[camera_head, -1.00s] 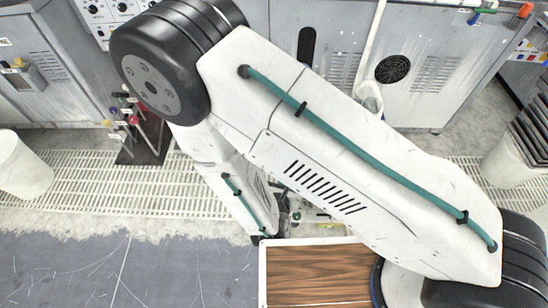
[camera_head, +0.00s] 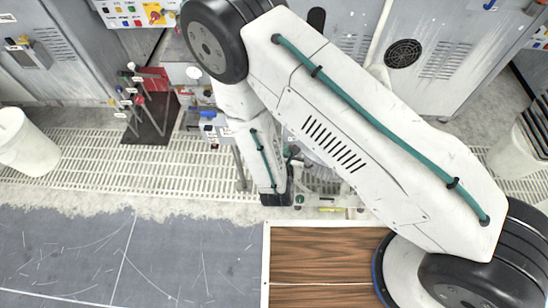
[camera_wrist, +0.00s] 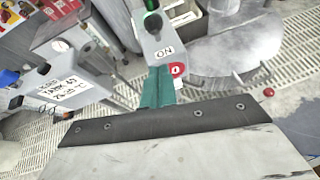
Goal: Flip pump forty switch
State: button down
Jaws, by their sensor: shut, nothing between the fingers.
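In the wrist view my gripper (camera_wrist: 158,88) shows as teal fingers, shut and empty. Its tips lie in front of a grey panel (camera_wrist: 150,45) with a white label reading "ON" (camera_wrist: 168,50). A red round part (camera_wrist: 177,69) with a white mark sits close to the right of the fingertips; I cannot tell if they touch. A dark round knob (camera_wrist: 152,22) with green beside it is above the label. No label naming pump forty is readable, so I cannot tell which part is its switch.
A round grey drum (camera_wrist: 225,55) is to the right. In the head view a control panel (camera_head: 130,14), a white bucket (camera_head: 25,140) and a wood-topped surface (camera_head: 320,255) surround my arm.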

jog(key=w, duration=0.1)
jog(key=w+d, duration=0.1)
jog(key=w, duration=0.1)
jog(key=w+r, duration=0.1)
jog(key=shift+w+d, duration=0.15)
jog(key=shift+w, duration=0.25)
